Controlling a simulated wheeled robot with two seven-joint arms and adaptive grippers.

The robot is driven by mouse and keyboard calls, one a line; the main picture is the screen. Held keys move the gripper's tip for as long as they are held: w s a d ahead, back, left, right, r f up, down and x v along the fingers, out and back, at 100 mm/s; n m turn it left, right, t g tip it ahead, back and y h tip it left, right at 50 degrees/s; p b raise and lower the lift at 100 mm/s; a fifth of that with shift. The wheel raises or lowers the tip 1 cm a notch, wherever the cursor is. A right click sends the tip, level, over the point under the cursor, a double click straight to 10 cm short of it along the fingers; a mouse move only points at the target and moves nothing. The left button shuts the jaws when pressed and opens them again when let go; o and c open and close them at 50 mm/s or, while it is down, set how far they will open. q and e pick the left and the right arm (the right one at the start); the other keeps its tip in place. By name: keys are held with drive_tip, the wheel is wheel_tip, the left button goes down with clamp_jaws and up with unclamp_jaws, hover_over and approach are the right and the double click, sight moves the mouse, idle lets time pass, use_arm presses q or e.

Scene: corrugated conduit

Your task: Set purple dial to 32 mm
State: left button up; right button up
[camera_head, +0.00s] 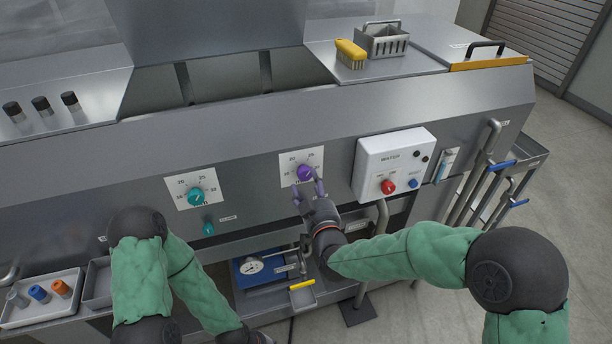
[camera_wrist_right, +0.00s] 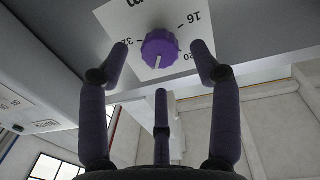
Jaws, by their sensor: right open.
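The purple dial (camera_head: 305,172) sits on a white scale plate (camera_head: 287,167) on the grey front panel. In the right wrist view the dial (camera_wrist_right: 160,48) appears with the scale upside down. Its white pointer line points down there, between the 20 and 32 labels; 16 shows at upper right. My right gripper (camera_head: 306,190) is open just in front of the dial. In the wrist view its two upper fingers stand on either side of the dial and a third is below, with no contact visible. My left arm is at lower left; its fingers are out of frame.
A teal dial (camera_head: 196,197) on a similar plate is at left, with a small teal knob (camera_head: 208,228) below. A shelf with a blue gauge case (camera_head: 262,268) is below.

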sight(306, 177)
drive_tip(key=shift+x, duration=2.35)
drive_tip(key=c, duration=1.2)
